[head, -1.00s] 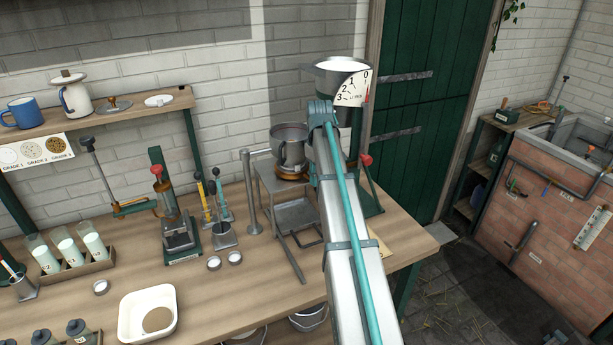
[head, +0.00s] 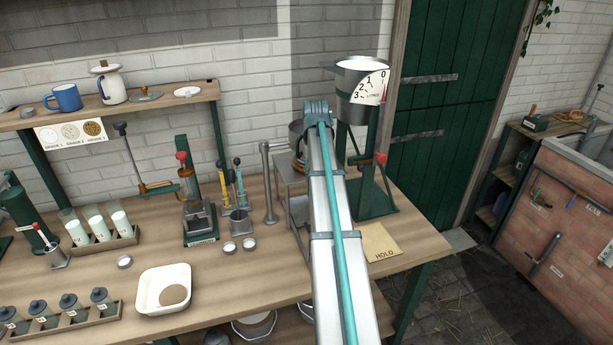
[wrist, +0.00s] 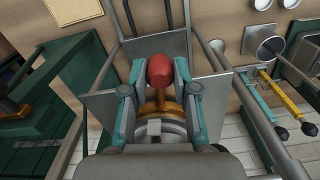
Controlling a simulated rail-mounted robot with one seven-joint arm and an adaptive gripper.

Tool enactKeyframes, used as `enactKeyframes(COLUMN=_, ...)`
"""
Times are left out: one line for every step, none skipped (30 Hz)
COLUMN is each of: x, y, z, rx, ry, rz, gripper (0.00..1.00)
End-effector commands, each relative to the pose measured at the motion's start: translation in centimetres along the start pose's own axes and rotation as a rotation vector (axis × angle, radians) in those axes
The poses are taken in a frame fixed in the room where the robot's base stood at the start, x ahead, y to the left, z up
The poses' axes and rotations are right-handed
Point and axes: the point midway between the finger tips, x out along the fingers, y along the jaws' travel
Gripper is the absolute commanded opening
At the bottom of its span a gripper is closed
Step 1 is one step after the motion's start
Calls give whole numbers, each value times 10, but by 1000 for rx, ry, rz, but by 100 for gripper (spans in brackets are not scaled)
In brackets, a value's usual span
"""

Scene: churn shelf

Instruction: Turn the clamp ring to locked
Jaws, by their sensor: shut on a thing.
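The clamp ring is a bronze-orange ring (wrist: 162,108) with a red knob (wrist: 159,69) on it, seen in the wrist view. My gripper (wrist: 159,78) has its two teal-and-grey fingers on either side of the red knob and is shut on it. The ring sits on a grey metal stand (wrist: 212,98). In the head view, my arm hides the ring, the knob and my gripper almost wholly. Part of the metal pot (head: 296,130) above the stand shows behind the arm. Any locked mark on the ring cannot be made out.
A green stand holds a large metal funnel with a litre dial (head: 373,88) close right of my arm. A metal post (head: 268,185) stands left of the stand. A HOLD card (head: 380,242) lies at the bench's right. A white tray (head: 148,290) sits front left.

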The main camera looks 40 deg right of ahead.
Motion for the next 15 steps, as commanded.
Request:
enactKeyframes(x=-1, y=0, z=-1, rx=2, ry=2, rz=-2, gripper=0)
enactKeyframes(x=-1, y=0, z=-1, rx=2, ry=2, rz=-2, gripper=0)
enactKeyframes(x=-1, y=0, z=-1, rx=2, ry=2, rz=-2, gripper=0)
enactKeyframes(x=-1, y=0, z=-1, rx=2, ry=2, rz=-2, gripper=0)
enactKeyframes(x=-1, y=0, z=-1, rx=2, ry=2, rz=-2, gripper=0)
enactKeyframes(x=-1, y=0, z=-1, rx=2, ry=2, rz=-2, gripper=0)
enactKeyframes(x=-1, y=0, z=-1, rx=1, ry=3, rz=-2, gripper=0)
enactKeyframes(x=-1, y=0, z=-1, rx=1, ry=3, rz=-2, gripper=0)
enactKeyframes(x=-1, y=0, z=-1, rx=1, ry=3, rz=-1, gripper=0)
enactKeyframes(x=-1, y=0, z=-1, rx=1, ry=3, rz=-1, gripper=30)
enactKeyframes(x=-1, y=0, z=-1, rx=1, ry=3, rz=-1, gripper=35)
enactKeyframes(x=-1, y=0, z=-1, rx=1, ry=3, rz=-1, gripper=42)
enactKeyframes(x=-1, y=0, z=-1, rx=1, ry=2, rz=-1, gripper=47)
enactKeyframes(x=-1, y=0, z=-1, rx=1, ry=2, rz=-1, gripper=52)
enactKeyframes(x=-1, y=0, z=-1, rx=1, ry=2, rz=-1, gripper=54)
